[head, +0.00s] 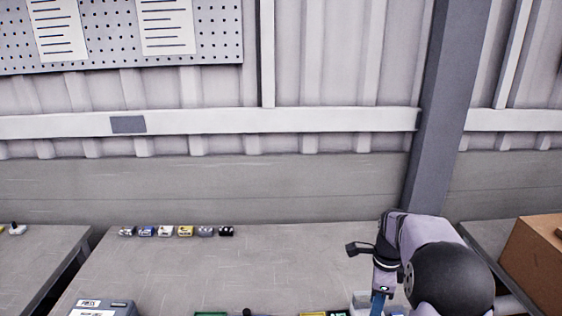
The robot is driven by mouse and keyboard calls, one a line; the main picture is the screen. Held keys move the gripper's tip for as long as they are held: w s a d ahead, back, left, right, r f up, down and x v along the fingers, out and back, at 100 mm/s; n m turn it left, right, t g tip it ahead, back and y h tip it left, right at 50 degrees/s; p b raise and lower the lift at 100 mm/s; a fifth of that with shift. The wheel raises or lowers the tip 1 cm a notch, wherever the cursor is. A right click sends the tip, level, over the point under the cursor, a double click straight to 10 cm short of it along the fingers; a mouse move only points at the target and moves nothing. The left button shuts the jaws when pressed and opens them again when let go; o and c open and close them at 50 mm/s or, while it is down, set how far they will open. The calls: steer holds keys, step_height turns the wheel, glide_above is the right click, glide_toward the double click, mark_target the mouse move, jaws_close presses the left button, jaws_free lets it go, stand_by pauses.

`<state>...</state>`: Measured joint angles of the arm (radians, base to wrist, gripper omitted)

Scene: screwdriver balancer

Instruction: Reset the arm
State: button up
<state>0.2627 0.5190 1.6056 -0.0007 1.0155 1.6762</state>
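My arm stands at the lower right of the head view, bent over the table. My gripper (379,302) points down at the bottom edge of the picture, where a narrow blue part shows below the wrist. Its fingertips are cut off or too small to make out, so I cannot tell if it is open or shut, or if it holds anything. A pale grey object (361,298) is close beside it.
A grey table (270,265) has a row of several small items (185,231) at its back left. A grey box (103,307), a green-edged item (211,314) and a yellow-black item (322,314) lie along the bottom edge. A cardboard box (535,262) stands at right. The table's middle is clear.

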steer(key=s+a+f+n, duration=0.1)
steer(key=s+a+n, duration=0.5)
steer(key=s+n, duration=0.5)
steer(key=s+a+f+n, duration=0.1)
steer(key=s+a+n, duration=0.5)
steer(key=s+n, duration=0.5)
step_height(320, 180, down, 19)
steer(key=b, duration=1.9)
steer(key=shift+f+b, duration=0.2)
steer(key=shift+b, duration=0.2)
steer(key=shift+d, duration=0.1)
